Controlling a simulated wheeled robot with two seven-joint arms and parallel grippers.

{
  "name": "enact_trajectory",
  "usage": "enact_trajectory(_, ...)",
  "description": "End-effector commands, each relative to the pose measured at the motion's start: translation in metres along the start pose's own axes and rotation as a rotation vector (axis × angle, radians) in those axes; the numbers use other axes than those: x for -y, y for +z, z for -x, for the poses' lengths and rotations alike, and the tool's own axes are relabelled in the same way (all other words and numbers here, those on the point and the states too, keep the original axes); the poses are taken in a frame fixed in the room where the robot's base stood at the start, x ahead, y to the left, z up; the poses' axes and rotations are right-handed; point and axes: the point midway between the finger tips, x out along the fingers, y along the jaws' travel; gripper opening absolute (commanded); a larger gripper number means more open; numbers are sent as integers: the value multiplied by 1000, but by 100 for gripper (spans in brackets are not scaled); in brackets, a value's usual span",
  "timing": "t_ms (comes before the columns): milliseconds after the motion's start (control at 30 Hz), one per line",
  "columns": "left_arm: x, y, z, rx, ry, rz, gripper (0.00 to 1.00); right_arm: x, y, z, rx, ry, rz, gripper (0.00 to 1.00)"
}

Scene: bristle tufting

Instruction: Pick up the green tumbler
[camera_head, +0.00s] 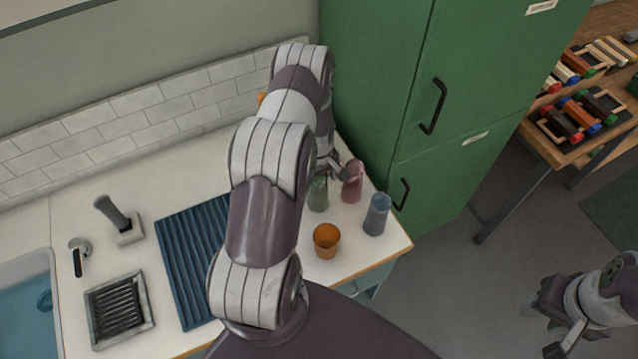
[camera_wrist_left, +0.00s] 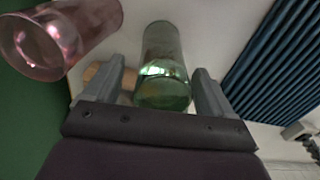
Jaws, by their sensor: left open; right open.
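The green tumbler (camera_head: 318,194) is clear glass and stands on the white counter, partly hidden by my left arm in the head view. In the left wrist view the green tumbler (camera_wrist_left: 163,65) shows between the two fingers of my left gripper (camera_wrist_left: 158,78). The fingers are apart, with a gap visible on either side of the glass. My left gripper (camera_head: 330,168) is mostly hidden behind its own arm in the head view. My right gripper (camera_head: 562,338) is open and empty, low at the right, away from the counter.
A pink tumbler (camera_head: 352,181) stands close to the right of the green one. A blue tumbler (camera_head: 376,214) and an orange cup (camera_head: 327,240) stand nearer the counter's edge. A blue ribbed mat (camera_head: 190,250) lies to the left. A green cabinet (camera_head: 440,90) rises beside the counter.

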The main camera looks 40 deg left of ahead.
Motion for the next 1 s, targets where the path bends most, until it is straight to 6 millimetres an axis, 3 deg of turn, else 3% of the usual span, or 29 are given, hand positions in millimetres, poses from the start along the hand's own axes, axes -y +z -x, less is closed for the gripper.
enact_trajectory(33,0,0,0,0,0,0,84,0,0,0,0,0,0,43)
enact_trajectory(67,0,0,0,0,0,0,78,0,0,0,0,0,0,43)
enact_trajectory(267,0,0,0,1,-1,0,13,0,0,0,0,0,0,43)
enact_trajectory(500,0,0,1,0,0,0,12,0,0,-1,0,0,0,43)
enact_trajectory(633,-1,-1,12,-2,2,0,12,0,1,-6,0,0,0,43)
enact_trajectory(900,-1,-1,74,-3,3,-1,12,0,3,-25,0,0,0,43)
enact_trajectory(1000,-1,-1,95,-3,3,0,12,0,3,-24,0,0,0,43)
